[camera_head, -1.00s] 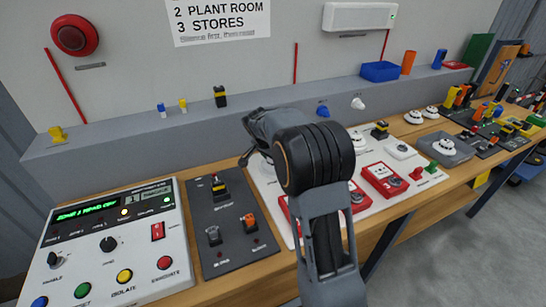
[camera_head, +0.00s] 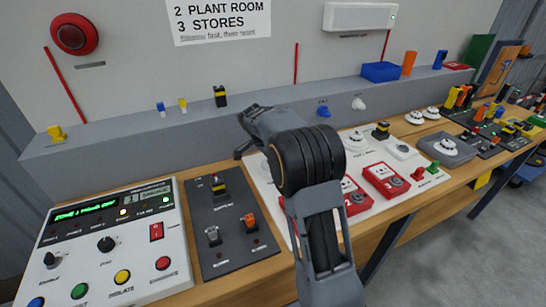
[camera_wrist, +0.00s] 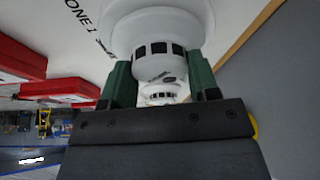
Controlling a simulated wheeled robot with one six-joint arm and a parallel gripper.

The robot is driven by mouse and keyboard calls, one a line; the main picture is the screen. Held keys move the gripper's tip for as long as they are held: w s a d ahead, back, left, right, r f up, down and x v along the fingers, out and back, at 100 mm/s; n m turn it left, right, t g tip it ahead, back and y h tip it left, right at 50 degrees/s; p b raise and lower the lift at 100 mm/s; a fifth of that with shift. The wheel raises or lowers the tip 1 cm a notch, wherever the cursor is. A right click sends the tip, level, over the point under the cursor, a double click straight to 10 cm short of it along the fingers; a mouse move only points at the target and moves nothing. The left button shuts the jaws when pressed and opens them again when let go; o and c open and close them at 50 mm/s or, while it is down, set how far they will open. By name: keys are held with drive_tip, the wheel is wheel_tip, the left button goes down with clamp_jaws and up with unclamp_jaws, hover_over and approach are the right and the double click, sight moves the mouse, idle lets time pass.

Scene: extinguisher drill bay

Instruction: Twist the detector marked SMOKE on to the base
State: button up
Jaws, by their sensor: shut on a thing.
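In the wrist view my gripper (camera_wrist: 162,88) has its green-padded fingers shut on a white detector (camera_wrist: 157,50) with dark slots round its side. The small print on the detector is too blurred to read. A wider white round part (camera_wrist: 145,15), looking like a base, lies right against the detector on the white panel; I cannot tell whether they are locked together. In the head view my arm hides the detector and most of my gripper. The white panel (camera_head: 262,182) shows beside my arm.
Red call points (camera_head: 385,180) stand to the right on the white panel. More white detectors (camera_head: 414,117) sit further right, one on a grey block (camera_head: 445,148). A control panel (camera_head: 110,245) and a dark switch plate (camera_head: 232,225) lie to the left. A grey ledge (camera_head: 120,135) runs behind.

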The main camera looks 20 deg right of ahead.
drive_tip(key=shift+m, duration=0.3)
drive_tip(key=o, duration=1.3)
drive_tip(key=shift+r, duration=0.1)
drive_tip(key=shift+r+p, duration=2.15)
drive_tip(key=shift+r, duration=1.25)
